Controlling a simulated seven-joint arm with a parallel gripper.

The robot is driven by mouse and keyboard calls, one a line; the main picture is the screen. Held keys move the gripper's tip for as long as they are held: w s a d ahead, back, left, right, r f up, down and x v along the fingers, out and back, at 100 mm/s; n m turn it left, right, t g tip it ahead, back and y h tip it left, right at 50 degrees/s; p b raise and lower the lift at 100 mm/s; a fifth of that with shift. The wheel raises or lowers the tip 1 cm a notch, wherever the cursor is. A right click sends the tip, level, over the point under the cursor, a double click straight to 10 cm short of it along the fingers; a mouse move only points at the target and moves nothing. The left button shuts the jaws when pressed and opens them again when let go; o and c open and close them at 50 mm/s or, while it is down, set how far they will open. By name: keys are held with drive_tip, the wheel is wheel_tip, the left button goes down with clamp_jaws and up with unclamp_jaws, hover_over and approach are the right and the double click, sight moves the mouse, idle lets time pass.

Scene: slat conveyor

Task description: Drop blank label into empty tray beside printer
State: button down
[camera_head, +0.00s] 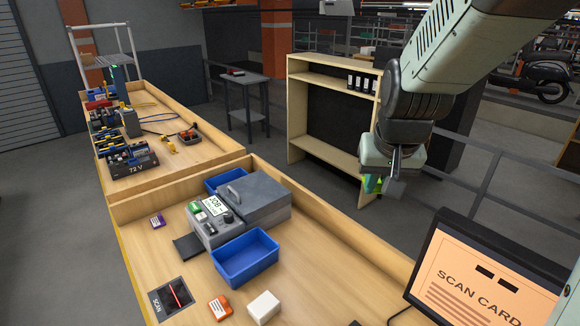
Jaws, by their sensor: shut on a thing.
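My gripper (382,187) hangs in the air at the right, above and beyond the workbench, in front of a wooden shelf unit. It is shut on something. Its body hides most of the fingers, and I cannot make out a label there. A small green and yellow patch shows at its lower left. A grey printer-like device (226,221) with a lit display stands on the bench. A blue tray (247,281) sits against its near side and looks empty. Another blue tray (212,185) is behind the device, its inside mostly hidden.
A screen (480,280) reading "SCAN CARD" stands at the right. Raised wooden edges border the bench.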

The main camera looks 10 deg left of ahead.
drive_tip(key=w+a+f, duration=0.3)
drive_tip(key=a+f, duration=0.6)
drive_tip(key=a, duration=0.5)
drive_tip(key=w+a+f, duration=0.3)
drive_tip(key=a+f, duration=0.5)
drive_tip(key=a, duration=0.6)
drive_tip(key=shift+f, duration=2.7)
drive_tip(key=c, duration=0.9)
unclamp_jaws()
drive_tip(key=shift+s, duration=0.1)
drive_tip(key=v, duration=1)
drive_tip(key=shift+s+r, duration=0.2)
drive_tip(key=shift+r, duration=0.15)
